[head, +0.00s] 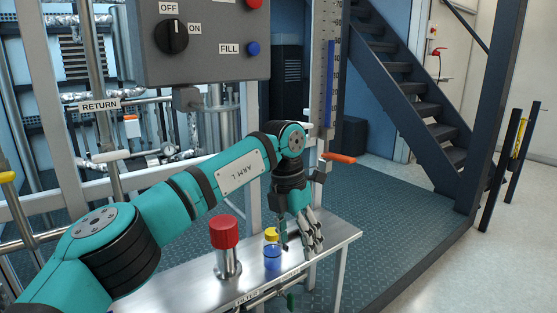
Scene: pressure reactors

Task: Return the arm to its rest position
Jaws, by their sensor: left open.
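My right gripper is not in view.
A red-capped steel cylinder (225,247) stands on the shelf. A grey control box (208,42) with a knob and buttons hangs above the arm. An orange-handled valve (339,158) is close right of the wrist. Open floor (450,270) lies right, below stairs (420,95).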

